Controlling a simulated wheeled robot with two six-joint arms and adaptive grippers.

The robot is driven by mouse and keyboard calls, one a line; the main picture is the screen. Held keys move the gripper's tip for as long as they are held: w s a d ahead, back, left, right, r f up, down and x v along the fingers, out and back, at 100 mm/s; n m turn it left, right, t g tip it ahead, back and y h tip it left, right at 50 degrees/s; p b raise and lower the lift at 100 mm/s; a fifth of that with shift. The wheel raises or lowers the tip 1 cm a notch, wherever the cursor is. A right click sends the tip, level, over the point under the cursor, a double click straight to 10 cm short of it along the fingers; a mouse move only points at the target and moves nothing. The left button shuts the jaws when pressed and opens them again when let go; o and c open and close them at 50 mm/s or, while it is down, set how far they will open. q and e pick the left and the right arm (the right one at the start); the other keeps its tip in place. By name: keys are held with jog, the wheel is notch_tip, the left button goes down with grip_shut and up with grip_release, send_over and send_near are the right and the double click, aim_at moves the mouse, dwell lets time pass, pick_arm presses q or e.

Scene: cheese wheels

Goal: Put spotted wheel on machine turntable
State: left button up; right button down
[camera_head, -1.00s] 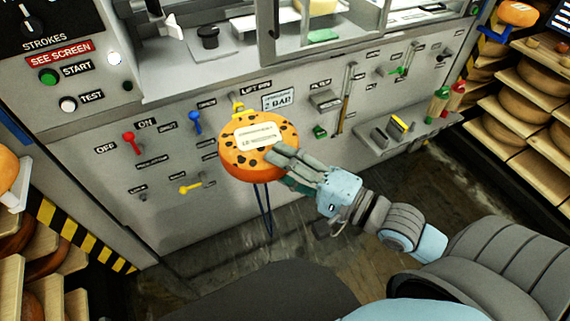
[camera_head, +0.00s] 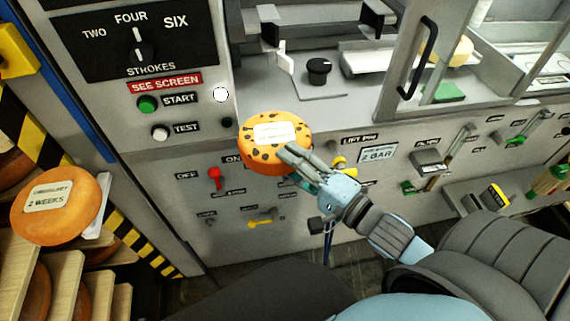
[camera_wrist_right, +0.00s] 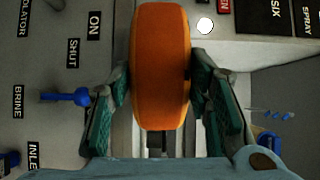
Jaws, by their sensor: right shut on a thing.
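The spotted wheel (camera_head: 280,155) is an orange cheese with dark spots and a pale label on top. My right gripper (camera_head: 304,168) is shut on its right side and holds it in front of the machine's panel, by the front edge of the worktop. In the right wrist view the wheel (camera_wrist_right: 162,65) stands edge-on between the two green-padded fingers of the gripper (camera_wrist_right: 162,115). I cannot make out the turntable clearly; part of the machine's inside lies behind the frame and a door. My left gripper is not in view.
Another orange wheel (camera_head: 57,206), labelled 2 weeks and without spots, sits at the left above wooden shelves. A black knob (camera_head: 318,70) stands on the worktop. A clear door with a black handle (camera_head: 417,58) is at the upper right. Levers (camera_head: 215,179) stick out of the panel.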

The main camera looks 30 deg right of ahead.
jog(key=shift+w+d+r+m+h, duration=0.1)
jog(key=shift+d+r+m+h, duration=0.25)
jog(key=shift+d+h, duration=0.3)
jog(key=d+r+m+h+p, duration=0.4)
jog(key=d+r+m+h, duration=0.3)
jog(key=d+h, duration=0.4)
jog(key=w+d+f+b, duration=0.1)
jog(key=w+d, duration=0.2)
jog(key=w, duration=0.6)
jog(key=w+d+f+y, duration=0.1)
jog(key=w+d, duration=0.3)
jog(key=w, duration=0.5)
jog(key=shift+f+b, duration=0.15)
jog(key=shift+b, duration=0.2)
jog(key=shift+w+d+f+n, duration=0.1)
jog(key=shift+n, duration=0.15)
